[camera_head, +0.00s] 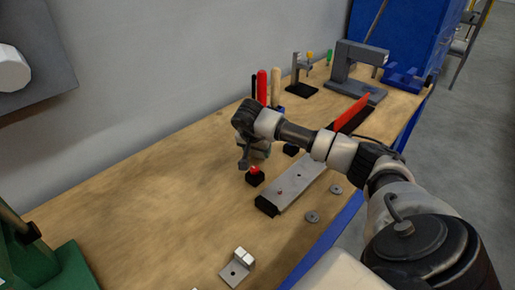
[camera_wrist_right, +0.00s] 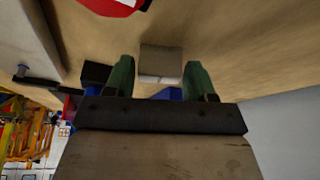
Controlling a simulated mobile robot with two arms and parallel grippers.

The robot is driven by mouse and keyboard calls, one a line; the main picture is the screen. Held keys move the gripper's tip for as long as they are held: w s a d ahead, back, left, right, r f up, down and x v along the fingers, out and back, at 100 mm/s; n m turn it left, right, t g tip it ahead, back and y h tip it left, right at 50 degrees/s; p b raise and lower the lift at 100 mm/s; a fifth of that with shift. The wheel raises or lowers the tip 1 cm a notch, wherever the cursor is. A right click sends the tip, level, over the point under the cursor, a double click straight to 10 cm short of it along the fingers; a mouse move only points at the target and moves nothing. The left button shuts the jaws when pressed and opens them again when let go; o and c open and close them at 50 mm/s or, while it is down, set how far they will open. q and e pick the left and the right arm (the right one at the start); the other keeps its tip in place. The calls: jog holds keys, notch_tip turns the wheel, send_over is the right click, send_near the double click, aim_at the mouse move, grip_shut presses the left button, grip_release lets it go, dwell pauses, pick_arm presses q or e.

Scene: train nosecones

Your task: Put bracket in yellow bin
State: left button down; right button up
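A small grey metal bracket (camera_head: 233,272) with a hole in its flat plate and a pale upright part lies on the wooden bench, near the bottom of the head view. My right gripper (camera_head: 247,160) hangs over the middle of the bench, well beyond the bracket, close to a red button. In the right wrist view my right gripper (camera_wrist_right: 160,78) has its two green fingers apart. A small grey-brown block (camera_wrist_right: 160,62) shows between and beyond the fingertips; I cannot tell what it is. No yellow bin shows clearly, and my left gripper is out of view.
On the bench (camera_head: 150,185) stand a red button on a black base (camera_head: 255,176), a long metal plate (camera_head: 290,195), upright tools (camera_head: 262,85) and grey fixtures (camera_head: 355,70). A green machine (camera_head: 65,268) stands at lower left. The left middle bench is clear.

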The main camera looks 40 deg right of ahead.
jog(key=shift+o, duration=1.4)
